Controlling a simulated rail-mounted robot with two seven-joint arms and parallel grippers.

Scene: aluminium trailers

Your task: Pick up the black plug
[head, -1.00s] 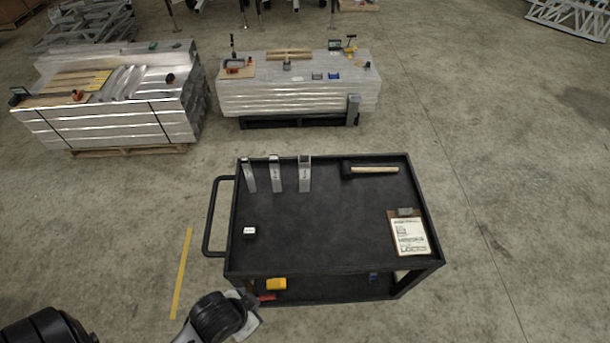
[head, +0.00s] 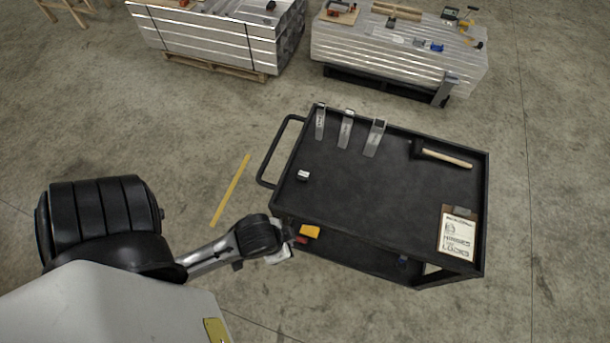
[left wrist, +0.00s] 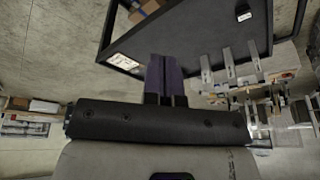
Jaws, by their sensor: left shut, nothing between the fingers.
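The black plug is a small dark block with a white label (head: 303,175) near the left end of the cart's black top. It also shows small at the top right of the left wrist view (left wrist: 243,13). My left gripper (left wrist: 165,62) has its two dark fingers together, with nothing seen between them. In the head view its arm ends low beside the cart's near left corner, apart from the plug, and the fingers cannot be made out there. My right gripper is in neither view.
The black cart (head: 390,219) has a raised rim and a side handle (head: 272,152). Several metal brackets (head: 346,130) stand along its far edge, with a mallet (head: 445,157) and a clipboard (head: 458,235) to the right. A yellow item (head: 309,231) lies on the lower shelf. The top's middle is clear.

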